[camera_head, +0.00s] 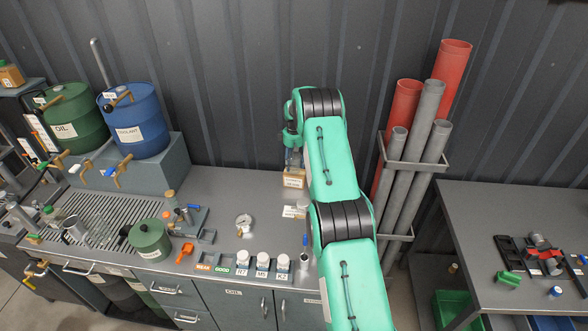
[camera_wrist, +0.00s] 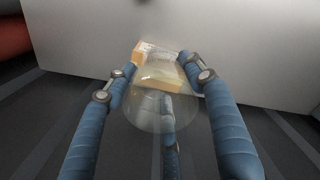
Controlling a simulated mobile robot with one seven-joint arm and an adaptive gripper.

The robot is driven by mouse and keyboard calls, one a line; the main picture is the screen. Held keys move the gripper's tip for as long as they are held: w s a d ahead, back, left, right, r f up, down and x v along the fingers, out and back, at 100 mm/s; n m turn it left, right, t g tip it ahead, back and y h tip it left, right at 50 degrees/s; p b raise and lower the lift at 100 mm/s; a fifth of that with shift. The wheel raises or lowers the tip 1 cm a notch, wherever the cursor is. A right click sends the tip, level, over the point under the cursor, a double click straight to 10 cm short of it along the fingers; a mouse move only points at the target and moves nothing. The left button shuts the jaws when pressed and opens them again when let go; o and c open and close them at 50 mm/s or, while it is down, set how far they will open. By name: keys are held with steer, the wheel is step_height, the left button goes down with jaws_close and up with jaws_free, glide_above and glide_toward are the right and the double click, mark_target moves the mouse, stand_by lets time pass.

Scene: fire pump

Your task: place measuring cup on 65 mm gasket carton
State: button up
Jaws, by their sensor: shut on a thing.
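My gripper (camera_head: 292,150) is at the back of the grey bench, right above a small tan carton (camera_head: 294,181), which I take for the gasket carton. In the wrist view my gripper (camera_wrist: 160,68) has its blue fingers shut on a clear, see-through measuring cup (camera_wrist: 158,112). The carton shows beyond and partly through the cup in that view (camera_wrist: 141,49). In the head view the cup is small and faint under my gripper, so I cannot tell whether it touches the carton. The carton's print is too small to read.
A white-labelled item (camera_head: 296,211) lies just in front of the carton. A gauge (camera_head: 243,222), white-capped bottles (camera_head: 262,261) and a green can (camera_head: 150,239) stand farther left and front. Grey and red pipes (camera_head: 410,140) stand in a rack to the right.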

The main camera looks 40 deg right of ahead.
mark_target(294, 168)
steer(key=shift+f+p, duration=0.45)
steer(key=shift+f, duration=1.3)
steer(key=shift+f, duration=0.15)
steer(key=o, duration=1.1)
step_height(294, 168, up, 12)
steer(key=shift+r+b, duration=0.2)
steer(key=shift+b, duration=0.8)
steer(key=shift+a, duration=0.1)
